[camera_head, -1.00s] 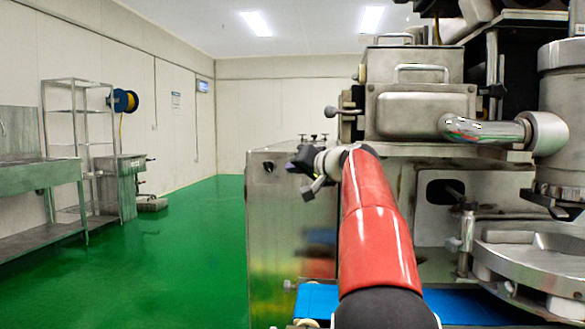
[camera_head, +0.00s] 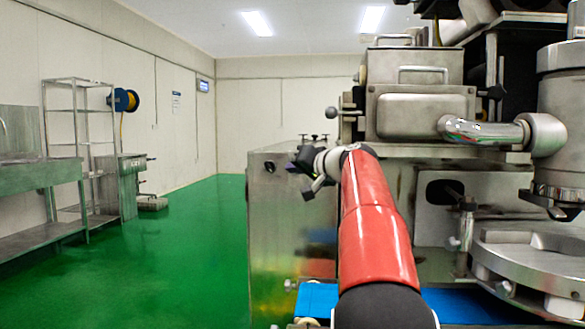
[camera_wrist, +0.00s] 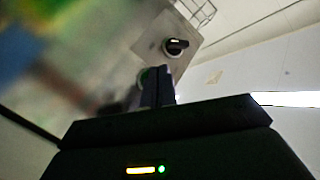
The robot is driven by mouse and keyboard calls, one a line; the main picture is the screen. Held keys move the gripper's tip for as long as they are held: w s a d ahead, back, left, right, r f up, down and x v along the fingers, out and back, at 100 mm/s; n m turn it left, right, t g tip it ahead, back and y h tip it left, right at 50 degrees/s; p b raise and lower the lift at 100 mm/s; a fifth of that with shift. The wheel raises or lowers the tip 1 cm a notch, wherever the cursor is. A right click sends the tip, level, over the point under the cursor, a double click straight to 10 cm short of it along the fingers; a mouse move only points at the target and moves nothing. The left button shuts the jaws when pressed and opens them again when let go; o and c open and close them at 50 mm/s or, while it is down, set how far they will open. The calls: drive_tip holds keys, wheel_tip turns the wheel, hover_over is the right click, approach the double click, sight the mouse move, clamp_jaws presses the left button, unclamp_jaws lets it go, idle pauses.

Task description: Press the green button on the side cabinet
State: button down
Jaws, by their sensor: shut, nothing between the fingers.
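The side cabinet (camera_head: 285,225) is the metal box left of my red arm in the head view. In the wrist view its grey panel (camera_wrist: 152,38) carries a black knob (camera_wrist: 176,46) and, below and left of it, the green button (camera_wrist: 145,76). The button is partly hidden behind my fingers. My gripper (camera_wrist: 158,72) is shut and empty, with its tips overlapping the button's edge in the picture. I cannot tell whether they touch it. In the head view my gripper (camera_head: 300,160) is at the cabinet's top edge, and the green button cannot be made out.
The large metal machine (camera_head: 420,115) stands close on the right of my arm. A blue belt (camera_head: 455,303) runs low beneath the arm. The green floor (camera_head: 180,255) is open to the left, with a metal shelf (camera_head: 75,130) and sink bench (camera_head: 35,190) along the wall.

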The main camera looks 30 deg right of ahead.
drive_tip(key=shift+d+r, duration=0.25)
drive_tip(key=shift+r, duration=0.1)
drive_tip(key=shift+s+d+f+b, duration=0.1)
drive_tip(key=shift+s+f+b, duration=0.2)
drive_tip(key=shift+b, duration=0.3)
drive_tip(key=shift+s, duration=0.1)
drive_tip(key=s+a+b, duration=0.1)
drive_tip(key=s, duration=0.1)
drive_tip(key=s+a+b, duration=0.2)
drive_tip(key=shift+f, duration=0.1)
drive_tip(key=shift+a, duration=0.15)
idle(0.5)
